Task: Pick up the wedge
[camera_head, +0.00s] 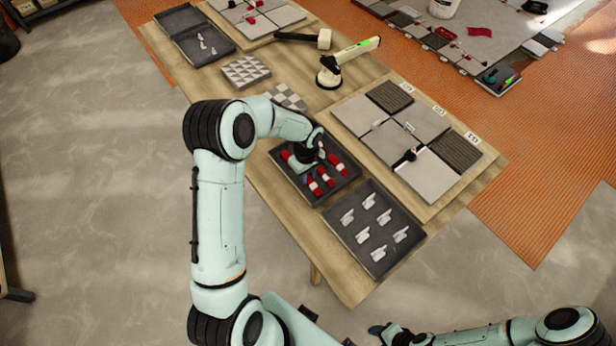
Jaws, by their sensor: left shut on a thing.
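Several red wedges with pale parts (316,186) lie in a dark tray (348,179) on the wooden table. My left gripper (308,163) is down at the tray, among the wedges, and is shut on a red wedge. The hand hides most of that wedge and the fingertips, so I cannot tell whether it is clear of the tray floor. My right gripper (388,333) is low at the bottom edge, away from the table; its fingers are too unclear to read.
A second tray (345,248) with several pale clips stands in front of the wedge tray. Grey tiles (430,175) on a board lie to the right. A suction-cup tool (330,78), a mallet (323,39) and patterned tiles (245,71) lie farther back.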

